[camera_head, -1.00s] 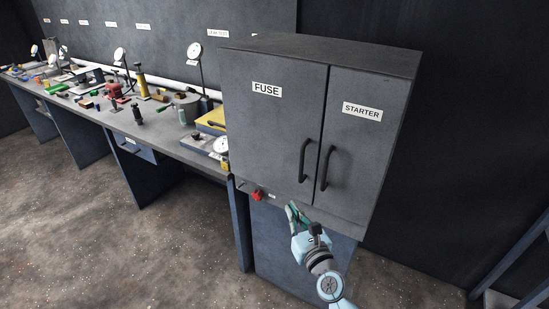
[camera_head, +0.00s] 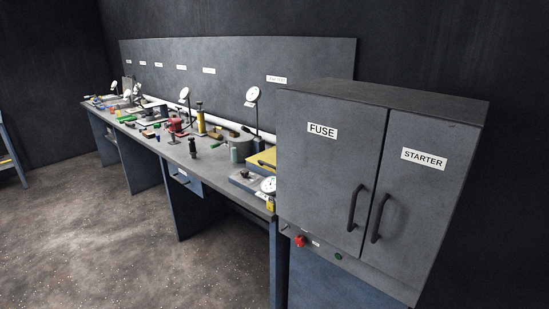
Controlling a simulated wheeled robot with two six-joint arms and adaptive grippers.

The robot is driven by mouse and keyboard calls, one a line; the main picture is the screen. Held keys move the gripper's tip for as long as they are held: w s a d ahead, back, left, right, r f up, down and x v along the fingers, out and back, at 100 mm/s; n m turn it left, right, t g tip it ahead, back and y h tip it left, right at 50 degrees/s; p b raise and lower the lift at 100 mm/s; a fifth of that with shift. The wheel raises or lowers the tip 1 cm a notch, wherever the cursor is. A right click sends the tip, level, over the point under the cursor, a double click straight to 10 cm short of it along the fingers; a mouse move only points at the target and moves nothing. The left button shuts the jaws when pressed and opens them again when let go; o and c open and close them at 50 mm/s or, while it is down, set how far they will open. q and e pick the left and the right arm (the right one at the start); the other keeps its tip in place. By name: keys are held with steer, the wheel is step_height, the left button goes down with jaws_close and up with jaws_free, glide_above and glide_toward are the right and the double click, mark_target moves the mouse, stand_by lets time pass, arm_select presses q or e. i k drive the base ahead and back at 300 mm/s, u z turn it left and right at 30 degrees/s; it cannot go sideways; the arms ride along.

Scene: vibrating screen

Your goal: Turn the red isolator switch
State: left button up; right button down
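The red isolator switch (camera_head: 300,241) sits on the lower front strip of the grey cabinet (camera_head: 330,180), near its left end, under the door labelled FUSE. It is small, and I cannot make out its turned position. A small white label (camera_head: 316,244) is just right of it. A green button (camera_head: 338,256) sits further right on the same strip. Neither of my grippers is in the picture, and nothing covers the switch.
The cabinet has two shut doors with dark handles (camera_head: 355,208), the right one labelled STARTER. A long workbench (camera_head: 215,172) with gauges, a red vise (camera_head: 176,127) and many tools runs to the left. The floor (camera_head: 130,240) in front of the bench is clear.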

mark_target(300, 240)
steer(key=z, duration=0.45)
steer(key=k, duration=1.05)
steer(key=z, duration=1.4)
steer(key=i, duration=0.75)
steer(key=u, duration=1)
steer(key=i, duration=0.4)
steer(key=u, duration=0.6)
steer(key=i, duration=0.75)
steer(key=z, duration=0.2)
